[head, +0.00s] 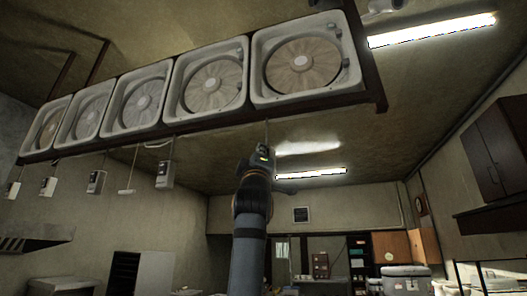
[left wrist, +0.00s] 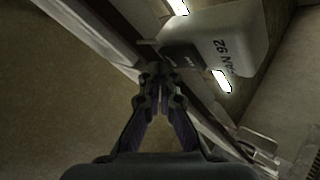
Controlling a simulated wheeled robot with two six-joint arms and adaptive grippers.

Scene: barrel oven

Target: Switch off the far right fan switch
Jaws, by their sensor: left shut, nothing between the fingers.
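The far right fan switch is a pale hanging box (left wrist: 228,35) with dark lettering and a dark front face, large in the left wrist view. A small lever sticks out from its dark face towards the left. My left gripper (left wrist: 154,72) is shut and empty, its tips close to the dark face just below the lever. I cannot tell whether they touch. In the head view my left gripper (head: 259,160) is raised under the rightmost fan (head: 302,62), and it hides most of the switch there. My right gripper is not in view.
Several other hanging switches, one of them a grey box (head: 165,176), hang to the left below the row of fans. A pull handle (head: 127,191) hangs between them. The dark fan frame (head: 330,102) runs just above my left gripper. Open air lies to its right.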

